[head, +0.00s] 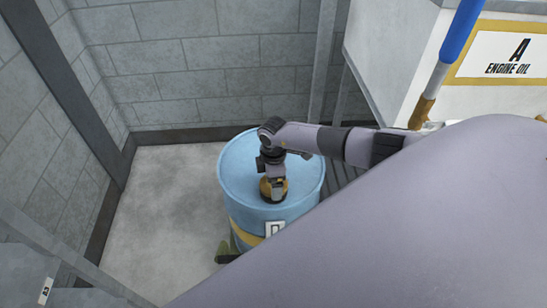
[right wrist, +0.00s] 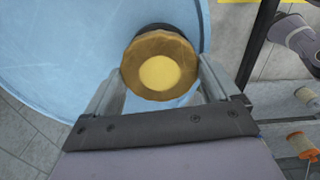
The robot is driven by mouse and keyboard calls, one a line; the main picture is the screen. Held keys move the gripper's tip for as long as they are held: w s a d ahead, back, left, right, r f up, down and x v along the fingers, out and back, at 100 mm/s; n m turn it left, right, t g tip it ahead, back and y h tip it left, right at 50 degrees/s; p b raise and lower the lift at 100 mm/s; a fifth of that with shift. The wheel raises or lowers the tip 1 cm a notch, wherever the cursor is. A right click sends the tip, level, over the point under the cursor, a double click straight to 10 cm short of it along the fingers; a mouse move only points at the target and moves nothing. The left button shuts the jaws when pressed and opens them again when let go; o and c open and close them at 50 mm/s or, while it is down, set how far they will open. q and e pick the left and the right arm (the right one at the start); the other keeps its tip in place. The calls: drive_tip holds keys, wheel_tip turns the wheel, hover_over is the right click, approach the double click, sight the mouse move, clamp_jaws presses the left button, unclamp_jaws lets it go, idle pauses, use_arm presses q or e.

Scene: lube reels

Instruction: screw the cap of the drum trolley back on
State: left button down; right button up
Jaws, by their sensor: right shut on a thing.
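The blue drum (head: 236,178) stands upright near the wall in the head view, with a yellow band and a white label on its side. A round brown-gold cap (head: 266,189) is at the top of the drum, partly hidden by my right gripper (head: 273,182). In the right wrist view the cap (right wrist: 160,72) shows a yellow centre and sits between my two fingers, which are shut on it. A dark ring or neck shows just behind the cap. I cannot tell whether the cap is seated. My left gripper is not in view.
A block wall (head: 200,60) stands behind the drum. Bare floor (head: 165,210) lies to its left. Grey posts rise close behind the drum.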

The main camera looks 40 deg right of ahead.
drive_tip(key=m, duration=0.4)
drive_tip(key=shift+m, duration=0.6)
drive_tip(key=shift+m, duration=1.2)
drive_tip(key=o, duration=0.8)
drive_tip(key=shift+r, duration=3)
